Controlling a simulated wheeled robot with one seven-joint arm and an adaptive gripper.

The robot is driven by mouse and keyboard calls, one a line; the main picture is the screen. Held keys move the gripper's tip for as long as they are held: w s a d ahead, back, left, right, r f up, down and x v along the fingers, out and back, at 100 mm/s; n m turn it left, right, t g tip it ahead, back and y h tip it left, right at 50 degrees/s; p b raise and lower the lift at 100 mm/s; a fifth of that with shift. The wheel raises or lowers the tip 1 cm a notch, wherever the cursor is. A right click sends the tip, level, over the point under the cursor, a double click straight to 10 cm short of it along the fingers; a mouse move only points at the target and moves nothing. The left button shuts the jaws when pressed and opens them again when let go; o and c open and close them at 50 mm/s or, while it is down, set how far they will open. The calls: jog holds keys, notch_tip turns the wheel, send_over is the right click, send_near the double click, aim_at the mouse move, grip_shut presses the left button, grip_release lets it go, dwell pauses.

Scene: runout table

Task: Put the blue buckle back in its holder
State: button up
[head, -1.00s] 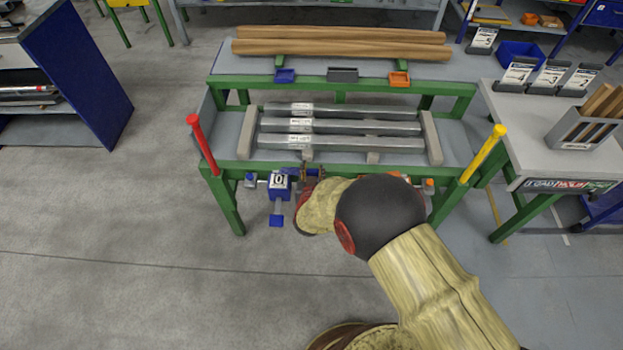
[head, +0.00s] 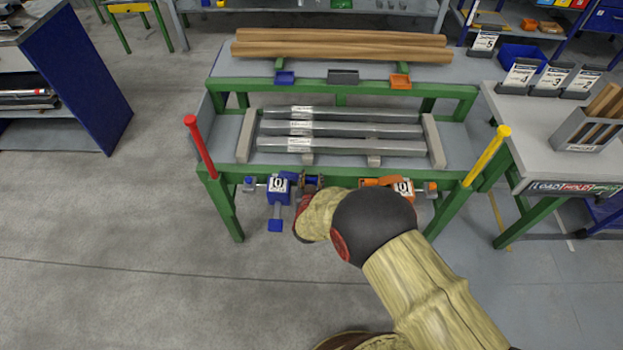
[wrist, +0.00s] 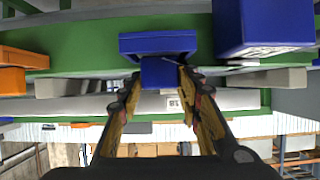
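In the wrist view a small blue block, which looks like the blue buckle (wrist: 160,73), sits between the fingertips of my gripper (wrist: 160,80). Both fingertips appear to press on its sides. A wider blue part, probably its holder (wrist: 158,43), lies directly above it in the picture, against the green beam. The two blue parts overlap, so I cannot tell whether the buckle is seated or only in front. In the head view my gripper (head: 312,182) is at the table's front beam, right of a blue unit marked 01 (head: 279,190). My arm partly hides it there.
The blue unit's box (wrist: 262,25) is close by in the wrist view. An orange unit (head: 380,182) is on the same beam. Grey bars (head: 340,129) lie behind, between a red post (head: 201,147) and a yellow post (head: 486,155). The floor in front is clear.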

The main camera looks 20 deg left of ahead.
jog(key=o, duration=0.3)
jog(key=shift+r, duration=0.2)
jog(key=p+v, duration=0.4)
jog(key=v, duration=0.8)
jog(key=shift+p, duration=0.3)
